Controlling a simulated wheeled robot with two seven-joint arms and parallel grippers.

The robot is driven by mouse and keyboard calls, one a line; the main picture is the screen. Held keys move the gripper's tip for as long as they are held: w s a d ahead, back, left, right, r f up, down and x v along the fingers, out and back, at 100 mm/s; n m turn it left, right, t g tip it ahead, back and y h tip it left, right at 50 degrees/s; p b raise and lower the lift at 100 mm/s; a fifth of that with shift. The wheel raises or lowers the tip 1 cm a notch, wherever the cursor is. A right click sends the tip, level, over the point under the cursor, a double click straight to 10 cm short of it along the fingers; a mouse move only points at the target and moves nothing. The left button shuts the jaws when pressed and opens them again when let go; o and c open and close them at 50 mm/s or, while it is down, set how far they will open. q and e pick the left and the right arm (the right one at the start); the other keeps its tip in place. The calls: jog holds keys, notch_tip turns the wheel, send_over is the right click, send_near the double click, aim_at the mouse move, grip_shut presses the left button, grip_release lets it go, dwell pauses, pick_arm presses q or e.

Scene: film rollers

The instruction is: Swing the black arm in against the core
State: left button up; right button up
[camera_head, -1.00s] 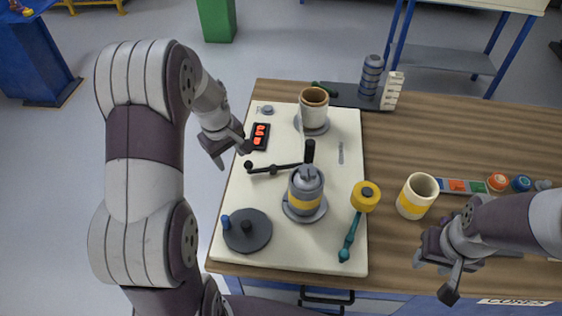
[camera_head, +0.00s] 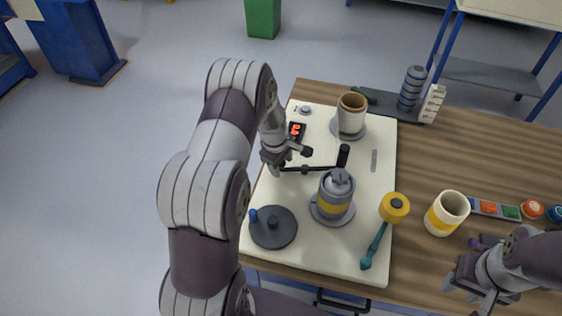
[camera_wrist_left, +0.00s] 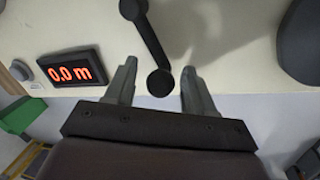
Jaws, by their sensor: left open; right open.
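The black arm (camera_head: 315,169) lies low over the cream board, with an upright black post (camera_head: 343,155) at its right end. My left gripper (camera_head: 289,160) is open at the black arm's left end. In the left wrist view the black arm (camera_wrist_left: 149,42) runs from a round joint at the top to a round black end between my open fingers (camera_wrist_left: 160,92), with gaps on both sides. My right gripper (camera_head: 474,287) is open and empty at the lower right.
A red-digit display (camera_head: 297,131) sits close behind my left gripper; it reads 0.0 m in the wrist view (camera_wrist_left: 72,72). A yellow-headed mallet (camera_head: 394,207) and a yellow-banded cup (camera_head: 446,213) are right.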

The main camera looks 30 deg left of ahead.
pick_arm(q)
grip_shut()
jog(key=shift+w, duration=0.1)
jog(key=m+b, duration=0.1)
jog(key=w+m+b, duration=0.1)
jog(key=shift+w+a+f+m, duration=0.1)
jog(key=shift+w+a+m, duration=0.1)
jog(key=shift+a+m, duration=0.15)
jog(key=shift+w+a+m+h+b, duration=0.1)
jog(key=shift+w+m+h+b, duration=0.3)
jog(key=shift+w+m, duration=0.45)
jog(key=shift+w+m+g, duration=0.15)
jog(key=shift+w+m, duration=0.05)
jog(key=shift+m, duration=0.45)
jog(key=shift+w+m+g, duration=0.15)
jog(key=shift+w+m, duration=0.05)
jog(key=shift+m, duration=0.45)
jog(key=shift+r, duration=0.2)
